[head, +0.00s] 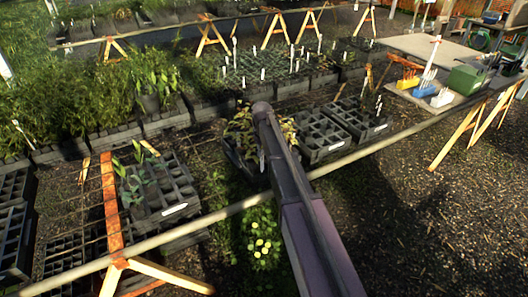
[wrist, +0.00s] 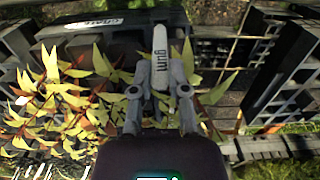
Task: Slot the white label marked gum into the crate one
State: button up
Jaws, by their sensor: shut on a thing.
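The white label marked gum (wrist: 160,45) is upright in the wrist view, held between the two fingers of my gripper (wrist: 161,80). Its lettering reads along its length. Behind and below it is a dark crate (wrist: 195,22) with yellow and red leafy plants on the left side. A pale strip with unreadable marks is on this crate's far rim. I cannot tell whether this is crate one, or whether the label's far end touches anything. In the head view the same leafy crate (head: 236,158) is partly hidden behind my arm, and my gripper does not show clearly.
Empty celled trays (head: 320,138) stand right of the leafy crate, and another tray (head: 165,200) stands at left. A pale rail (head: 400,138) runs across in front. More labelled trays (head: 265,72) stand behind. A table at right holds blue and white holders (head: 423,91).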

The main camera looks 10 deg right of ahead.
jog(key=shift+f, duration=0.15)
jog(key=shift+f+b, duration=2.5)
jog(key=shift+b, duration=0.1)
jog(key=shift+f+b, duration=0.4)
jog(key=o, duration=0.7)
jog(key=shift+o, duration=0.2)
jog(key=shift+s, duration=0.1)
jog(key=s+r+m+p, duration=0.2)
jog(key=s, duration=1.2)
jog(key=s+r+m+p, duration=0.1)
jog(key=s+r+m, duration=0.1)
jog(key=s, duration=1.2)
jog(key=shift+s+d+p, duration=0.4)
